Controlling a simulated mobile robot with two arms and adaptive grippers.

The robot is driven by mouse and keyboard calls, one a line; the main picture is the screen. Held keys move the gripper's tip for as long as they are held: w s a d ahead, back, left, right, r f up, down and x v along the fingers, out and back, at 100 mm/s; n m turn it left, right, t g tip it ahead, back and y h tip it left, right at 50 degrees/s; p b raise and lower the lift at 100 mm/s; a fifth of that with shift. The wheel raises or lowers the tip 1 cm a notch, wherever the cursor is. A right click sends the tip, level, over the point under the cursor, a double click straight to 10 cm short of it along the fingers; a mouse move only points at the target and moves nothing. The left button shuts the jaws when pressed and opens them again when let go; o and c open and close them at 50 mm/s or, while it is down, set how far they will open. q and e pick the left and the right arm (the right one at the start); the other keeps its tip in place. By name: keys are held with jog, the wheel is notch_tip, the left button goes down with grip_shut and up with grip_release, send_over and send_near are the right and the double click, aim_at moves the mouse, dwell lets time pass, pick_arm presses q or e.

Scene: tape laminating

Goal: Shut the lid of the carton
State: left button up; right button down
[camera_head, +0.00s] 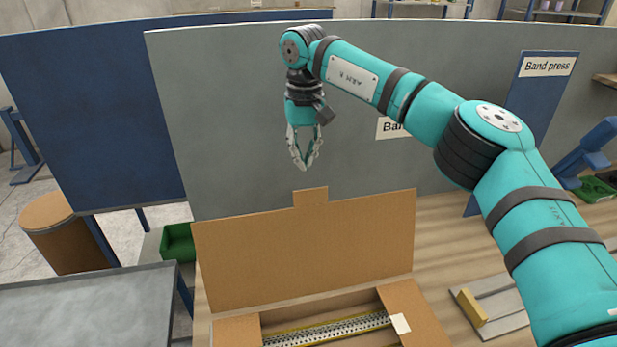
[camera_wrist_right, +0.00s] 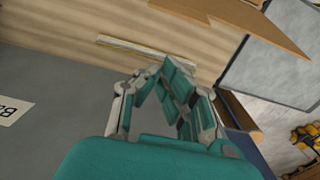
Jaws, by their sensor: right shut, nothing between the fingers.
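The brown cardboard carton (camera_head: 238,332) sits on the wooden table at the bottom of the head view. Its large lid (camera_head: 305,250) stands up at the back, with a small tab (camera_head: 310,197) on its top edge. A perforated metal strip with yellow edges (camera_head: 325,330) lies inside the carton. My right gripper (camera_head: 303,168) points down, shut and empty, above and behind the lid's tab in the head view. In the right wrist view the gripper (camera_wrist_right: 165,70) shows its closed fingers, with a brown cardboard edge (camera_wrist_right: 240,18) at the top. My left gripper is not in view.
A grey panel (camera_head: 230,110) stands behind the carton, close to my right gripper. A yellow block on a metal fixture (camera_head: 471,308) lies right of the carton. A grey table (camera_head: 85,305) and a green bin (camera_head: 178,243) are at the left.

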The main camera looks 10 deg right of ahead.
jog(key=s+f+p, duration=0.3)
jog(key=f, duration=0.1)
jog(key=shift+s+p, duration=0.25)
jog(key=shift+p, duration=0.1)
dwell(0.3)
